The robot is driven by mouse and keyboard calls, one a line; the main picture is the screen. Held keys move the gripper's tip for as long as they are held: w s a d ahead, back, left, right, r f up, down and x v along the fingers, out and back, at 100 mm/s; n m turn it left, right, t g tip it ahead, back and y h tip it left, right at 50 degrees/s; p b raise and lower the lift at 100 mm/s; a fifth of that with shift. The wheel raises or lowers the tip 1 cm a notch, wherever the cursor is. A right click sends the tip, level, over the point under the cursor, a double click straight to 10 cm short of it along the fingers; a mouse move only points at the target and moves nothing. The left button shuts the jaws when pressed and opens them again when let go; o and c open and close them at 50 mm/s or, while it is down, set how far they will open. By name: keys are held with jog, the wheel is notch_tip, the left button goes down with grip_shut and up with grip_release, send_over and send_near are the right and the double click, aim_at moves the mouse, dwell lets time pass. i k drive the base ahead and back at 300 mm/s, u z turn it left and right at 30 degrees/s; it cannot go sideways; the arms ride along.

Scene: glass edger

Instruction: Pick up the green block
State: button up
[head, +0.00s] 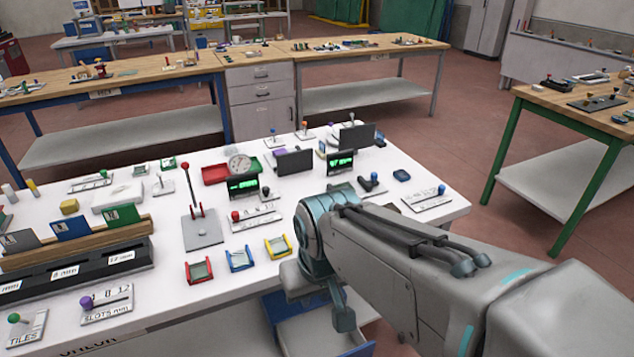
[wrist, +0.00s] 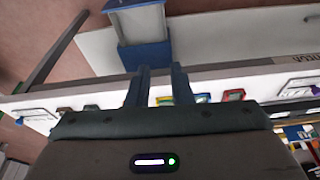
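I cannot single out a plain green block in either view. Green things on the white table include an upright green plate (head: 121,216) in the wooden rack and a small green-framed piece (head: 168,163) farther back. In the head view my arm hides part of the table's front right, and the fingers are mostly hidden.
A blue open drawer (wrist: 142,29) sticks out below the white table (head: 150,225) near my gripper. Red (head: 199,271), blue (head: 239,259) and yellow (head: 278,246) holders stand near the front edge. A red-knobbed lever (head: 203,231) rises behind them.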

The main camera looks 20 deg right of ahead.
aim_at(347, 184)
jog(key=u, duration=0.05)
jog(key=k, duration=0.5)
jog(key=z, duration=0.65)
jog(key=i, duration=1.1)
jog(key=u, duration=0.05)
